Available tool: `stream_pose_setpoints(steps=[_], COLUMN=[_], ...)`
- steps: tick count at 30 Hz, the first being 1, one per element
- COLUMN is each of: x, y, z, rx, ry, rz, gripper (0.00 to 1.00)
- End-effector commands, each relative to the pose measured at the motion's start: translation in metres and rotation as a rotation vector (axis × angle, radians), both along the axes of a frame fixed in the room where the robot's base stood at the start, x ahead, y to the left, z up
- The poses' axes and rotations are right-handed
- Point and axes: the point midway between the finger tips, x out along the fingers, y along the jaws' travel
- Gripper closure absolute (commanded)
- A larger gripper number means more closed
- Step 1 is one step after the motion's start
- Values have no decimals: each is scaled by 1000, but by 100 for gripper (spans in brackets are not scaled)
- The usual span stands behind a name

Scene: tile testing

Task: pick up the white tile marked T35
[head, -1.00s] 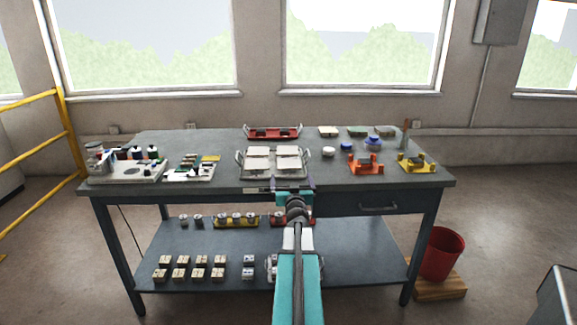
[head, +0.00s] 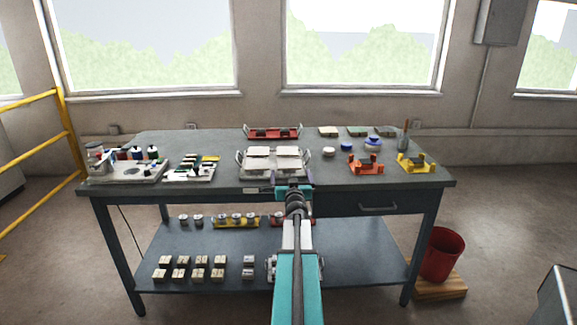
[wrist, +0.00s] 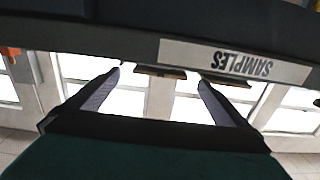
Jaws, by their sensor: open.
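Two white tiles lie side by side in a metal tray (head: 240,170) at the middle of the table, a left tile (head: 258,151) and a right tile (head: 288,151). Their markings are too small to read, so I cannot tell which is T35. My gripper (head: 293,182) is at the table's front edge, in front of the tray and apart from the tiles. In the wrist view my gripper (wrist: 158,82) has its two fingers spread wide with nothing held between them. The tile faces do not show in that view.
The table's front edge with a SAMPLES label (wrist: 235,60) crosses the wrist view, close to the fingers. A red tray (head: 273,132) is behind the metal tray. Orange (head: 366,165) and yellow (head: 416,163) holders stand right; a white board (head: 125,172) is left.

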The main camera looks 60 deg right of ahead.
Motion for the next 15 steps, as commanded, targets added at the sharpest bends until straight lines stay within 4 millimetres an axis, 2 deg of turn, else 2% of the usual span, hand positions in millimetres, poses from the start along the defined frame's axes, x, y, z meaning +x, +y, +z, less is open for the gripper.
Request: stream_pose_setpoints(steps=[15], x=[25], y=[-34], z=[0], rx=[0], ry=[0], rz=[0], gripper=[0])
